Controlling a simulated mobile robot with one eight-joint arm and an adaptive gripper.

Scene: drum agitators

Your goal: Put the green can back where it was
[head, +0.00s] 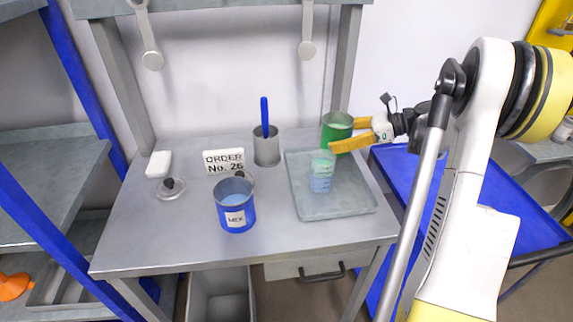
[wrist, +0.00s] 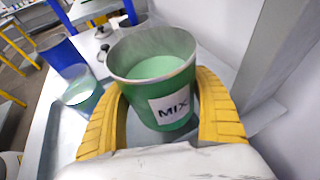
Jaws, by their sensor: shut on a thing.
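The green can (head: 331,132) is upright at the back right of the table, by the tray's back right corner. In the wrist view the green can (wrist: 158,78) is open at the top, holds green contents and has a MIX label. My gripper (head: 344,134) is shut on it, with one yellow finger on each side. I cannot tell whether its base touches the tray (head: 335,208) or table, or hangs just above. A clear beaker (head: 321,178) with blue and green layers stands on the tray, in front of the can.
A blue MIX can (head: 236,210) stands left of the tray. Behind it are an order sign (head: 223,161) and a grey cup (head: 266,148) with a blue stick. A table post (head: 344,70) rises near the green can.

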